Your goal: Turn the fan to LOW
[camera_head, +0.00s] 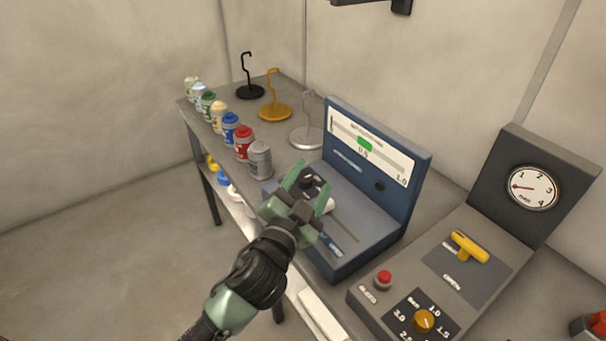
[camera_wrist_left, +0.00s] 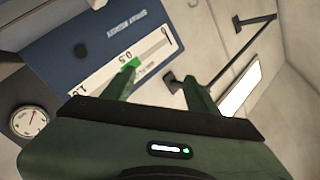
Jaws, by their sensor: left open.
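A blue console (camera_head: 375,228) stands on the bench, with an upright panel carrying a white scale (camera_head: 372,148) and a green marker near 0.5. A black dial (camera_head: 310,181) on a dark plate sits on its lower deck. No readable fan label or LOW mark shows. My left gripper (camera_head: 309,187) is open, its green fingers over the dial area and partly hiding it; I cannot tell whether they touch it. In the left wrist view the open fingers (camera_wrist_left: 160,78) show in front of the upside-down scale (camera_wrist_left: 125,68); the dial is not seen there. My right gripper is not in view.
Several spray cans (camera_head: 244,145) and three hook stands (camera_head: 274,110) stand on the bench to the left. A grey console (camera_head: 440,290) with a gauge (camera_head: 532,188), yellow handle (camera_head: 468,246), red button (camera_head: 384,278) and orange knob (camera_head: 424,319) stands at right.

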